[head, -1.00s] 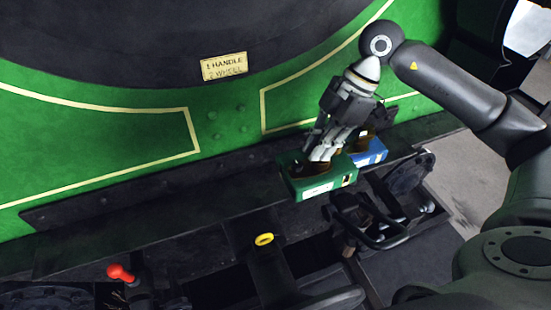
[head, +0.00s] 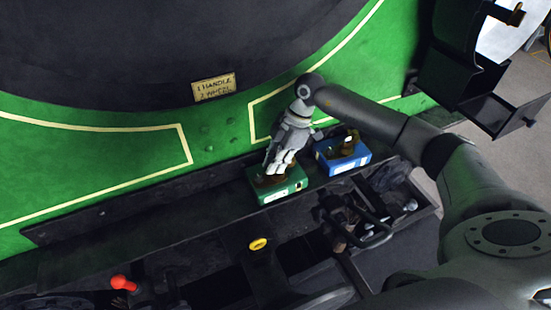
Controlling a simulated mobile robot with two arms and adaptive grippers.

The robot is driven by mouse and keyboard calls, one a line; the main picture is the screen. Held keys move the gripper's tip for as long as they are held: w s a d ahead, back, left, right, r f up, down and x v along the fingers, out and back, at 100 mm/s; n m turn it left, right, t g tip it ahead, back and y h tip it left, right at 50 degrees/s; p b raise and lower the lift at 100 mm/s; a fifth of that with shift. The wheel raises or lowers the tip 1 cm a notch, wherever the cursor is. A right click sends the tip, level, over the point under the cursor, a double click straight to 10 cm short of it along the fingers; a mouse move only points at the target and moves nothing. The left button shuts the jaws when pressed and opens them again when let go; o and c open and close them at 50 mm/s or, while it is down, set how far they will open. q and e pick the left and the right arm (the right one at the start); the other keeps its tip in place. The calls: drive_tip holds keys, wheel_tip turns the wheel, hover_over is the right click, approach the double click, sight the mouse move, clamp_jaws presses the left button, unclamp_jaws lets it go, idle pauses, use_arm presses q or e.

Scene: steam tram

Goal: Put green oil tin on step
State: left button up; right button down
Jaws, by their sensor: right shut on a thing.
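The green oil tin (head: 283,190) is a box with a white label and a dark brown top, low against the green tram side, over the dark step ledge (head: 170,221). My right gripper (head: 276,172) points down from above and is shut on the tin's brown top part. The tin looks upright and at ledge height; I cannot tell whether its underside touches the ledge. The fingers partly hide its top. My left gripper does not show.
A blue tin (head: 343,158) with a brown top stands just right of the green one. A yellow knob (head: 258,244) and a red handle (head: 123,284) stick up in front. A dark open tray (head: 402,222) is at right. The ledge is clear to the left.

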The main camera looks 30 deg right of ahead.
drive_tip(key=shift+f, duration=0.2)
drive_tip(key=shift+w, duration=0.1)
drive_tip(key=shift+f, duration=0.1)
drive_tip(key=c, duration=1.9)
unclamp_jaws()
drive_tip(key=shift+f, duration=0.15)
drive_tip(key=shift+c, duration=0.2)
drive_tip(key=o, duration=0.4)
drive_tip(key=shift+o, duration=0.2)
